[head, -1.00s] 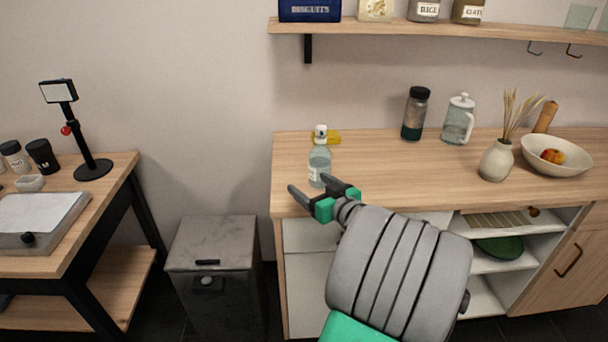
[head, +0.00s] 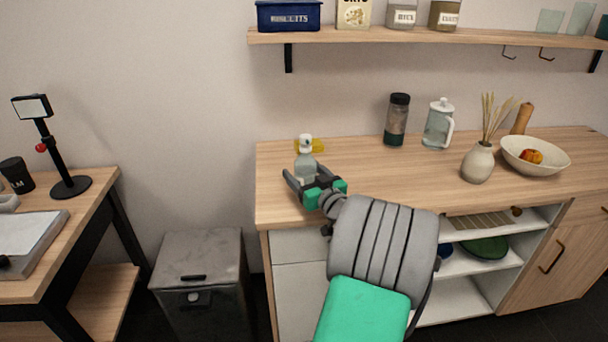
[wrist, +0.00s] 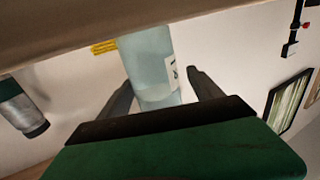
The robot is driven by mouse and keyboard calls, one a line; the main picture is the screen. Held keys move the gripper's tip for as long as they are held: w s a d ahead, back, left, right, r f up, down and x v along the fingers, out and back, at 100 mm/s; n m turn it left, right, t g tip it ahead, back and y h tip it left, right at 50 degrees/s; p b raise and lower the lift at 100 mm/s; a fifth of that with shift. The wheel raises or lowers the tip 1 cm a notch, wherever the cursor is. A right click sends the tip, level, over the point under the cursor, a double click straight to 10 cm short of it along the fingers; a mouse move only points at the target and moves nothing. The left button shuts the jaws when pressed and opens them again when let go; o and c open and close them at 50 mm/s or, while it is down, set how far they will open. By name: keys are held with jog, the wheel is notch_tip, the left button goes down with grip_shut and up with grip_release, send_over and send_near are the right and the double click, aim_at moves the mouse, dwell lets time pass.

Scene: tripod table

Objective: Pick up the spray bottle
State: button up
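The spray bottle (head: 306,163) is a pale, clear bottle with a white top, standing upright near the left end of the wooden counter. It also shows in the wrist view (wrist: 150,65), with a white label on its side. My gripper (head: 302,178) is open at the bottle, with a dark finger on either side of it. In the wrist view the bottle stands between the two spread fingers (wrist: 160,95), with a gap to the right finger. Contact with the left finger cannot be told. The bottle's lower part is partly hidden by my gripper in the head view.
A yellow item (head: 318,146) lies just behind the bottle. A dark-lidded jar (head: 397,120), a glass pitcher (head: 438,125), a vase (head: 478,162) and a fruit bowl (head: 535,155) stand farther right. A shelf (head: 420,37) hangs above. The counter's middle is clear.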

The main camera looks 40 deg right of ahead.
jog(key=c, duration=1.6)
jog(key=shift+o, duration=0.2)
